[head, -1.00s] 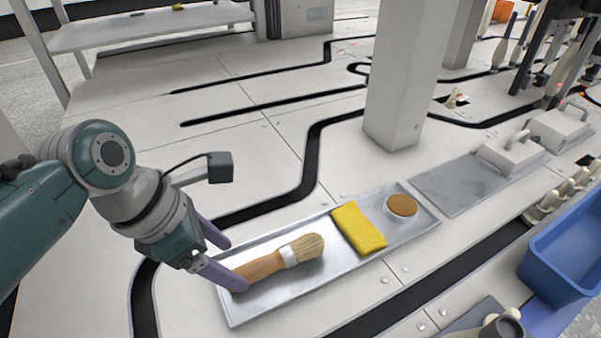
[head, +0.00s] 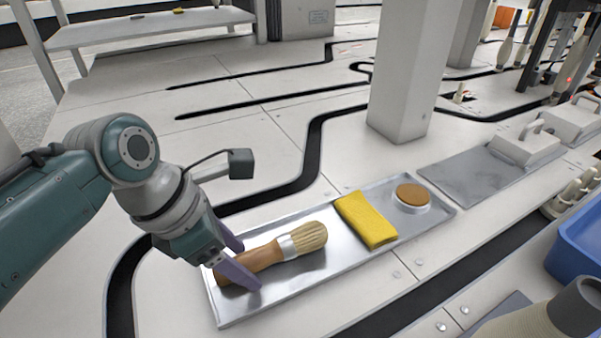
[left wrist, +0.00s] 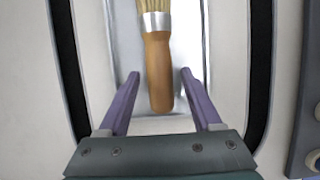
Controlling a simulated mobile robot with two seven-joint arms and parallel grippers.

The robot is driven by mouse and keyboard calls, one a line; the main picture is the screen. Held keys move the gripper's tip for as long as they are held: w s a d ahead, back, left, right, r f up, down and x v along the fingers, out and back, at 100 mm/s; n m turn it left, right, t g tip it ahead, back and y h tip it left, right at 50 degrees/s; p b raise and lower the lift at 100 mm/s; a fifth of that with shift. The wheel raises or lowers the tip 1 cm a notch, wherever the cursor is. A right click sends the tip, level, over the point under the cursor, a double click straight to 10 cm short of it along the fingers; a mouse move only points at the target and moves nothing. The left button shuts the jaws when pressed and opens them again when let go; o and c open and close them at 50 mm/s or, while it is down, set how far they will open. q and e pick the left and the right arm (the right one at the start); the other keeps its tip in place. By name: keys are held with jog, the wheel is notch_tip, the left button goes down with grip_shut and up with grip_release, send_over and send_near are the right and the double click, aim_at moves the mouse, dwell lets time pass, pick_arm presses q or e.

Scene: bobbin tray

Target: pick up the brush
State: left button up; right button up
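The brush (head: 268,255) has a brown wooden handle, a metal band and pale bristles. It lies in the left part of a shallow metal tray (head: 330,283). My left gripper (head: 247,266) is open at the handle end, its purple fingers on either side of the handle in the head view. In the left wrist view the brush (left wrist: 158,62) lies lengthwise between the open fingers of my left gripper (left wrist: 159,73), with a gap on each side. My right gripper is not in view.
A yellow cloth (head: 366,220) and a round brown-topped tin (head: 411,195) lie in the tray, right of the brush. A pale pillar (head: 408,80) stands behind it. A metal plate (head: 478,172) and a blue bin (head: 580,245) are to the right.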

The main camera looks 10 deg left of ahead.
pick_arm(q)
grip_shut()
dwell(0.3)
